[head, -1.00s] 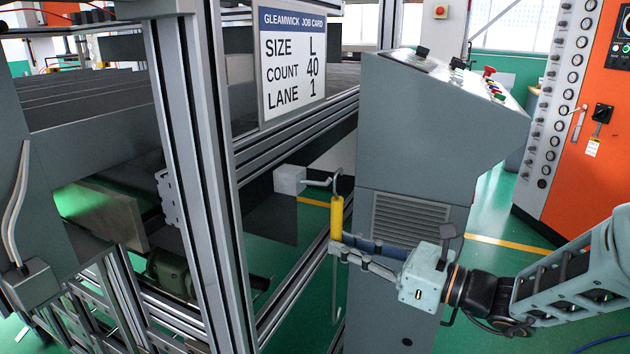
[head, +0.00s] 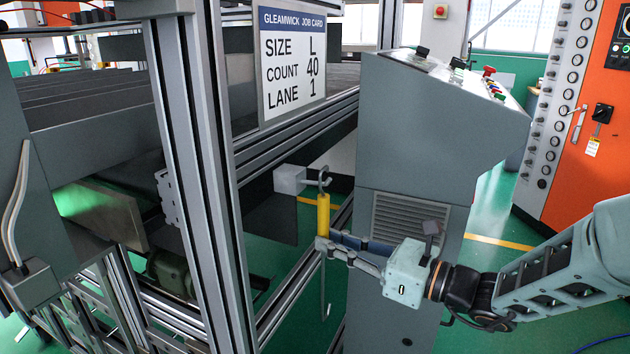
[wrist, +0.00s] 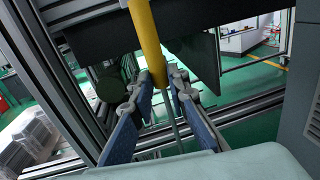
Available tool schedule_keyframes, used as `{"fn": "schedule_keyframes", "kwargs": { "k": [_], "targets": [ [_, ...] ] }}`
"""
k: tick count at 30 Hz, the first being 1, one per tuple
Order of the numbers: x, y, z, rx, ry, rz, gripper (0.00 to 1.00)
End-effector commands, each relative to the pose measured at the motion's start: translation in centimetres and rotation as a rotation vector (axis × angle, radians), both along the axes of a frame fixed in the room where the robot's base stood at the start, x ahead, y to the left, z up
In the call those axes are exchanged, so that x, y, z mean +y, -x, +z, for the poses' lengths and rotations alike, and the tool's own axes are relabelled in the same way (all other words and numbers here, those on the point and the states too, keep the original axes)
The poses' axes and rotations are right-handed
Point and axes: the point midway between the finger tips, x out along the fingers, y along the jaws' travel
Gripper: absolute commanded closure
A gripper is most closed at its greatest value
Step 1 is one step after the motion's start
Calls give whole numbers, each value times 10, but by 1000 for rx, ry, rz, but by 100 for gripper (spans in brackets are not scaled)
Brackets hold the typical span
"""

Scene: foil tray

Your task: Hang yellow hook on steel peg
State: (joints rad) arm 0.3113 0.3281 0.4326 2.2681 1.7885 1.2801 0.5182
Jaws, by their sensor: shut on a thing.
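The yellow hook (head: 323,213) has a yellow grip, a curved metal hook on top and a long thin metal rod below that bends at its lower end. It hangs roughly upright in my gripper (head: 324,243), which is shut on the lower part of the yellow grip. The steel peg (head: 312,182) juts right from a pale block on the frame. The hook's curved top overlaps the peg's end in the head view; I cannot tell whether they touch. In the wrist view the yellow grip (wrist: 148,42) rises from between my fingers (wrist: 160,88); the peg is not seen there.
The pale block (head: 289,180) sits beside the aluminium frame post (head: 208,180). A grey control console (head: 410,150) stands close to the right of the hook. A job card (head: 292,60) hangs above. An orange cabinet (head: 580,150) is at the far right.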

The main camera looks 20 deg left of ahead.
Motion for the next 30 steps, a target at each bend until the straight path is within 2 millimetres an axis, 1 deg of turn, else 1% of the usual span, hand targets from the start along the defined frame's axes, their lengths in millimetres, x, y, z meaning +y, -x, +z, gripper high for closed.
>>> {"fn": "schedule_keyframes", "kwargs": {
  "k": [18,30],
  "targets": [
    [15,-1,0,1,0,0,100],
    [17,-1,0,1,-1,0,100]
  ]
}}
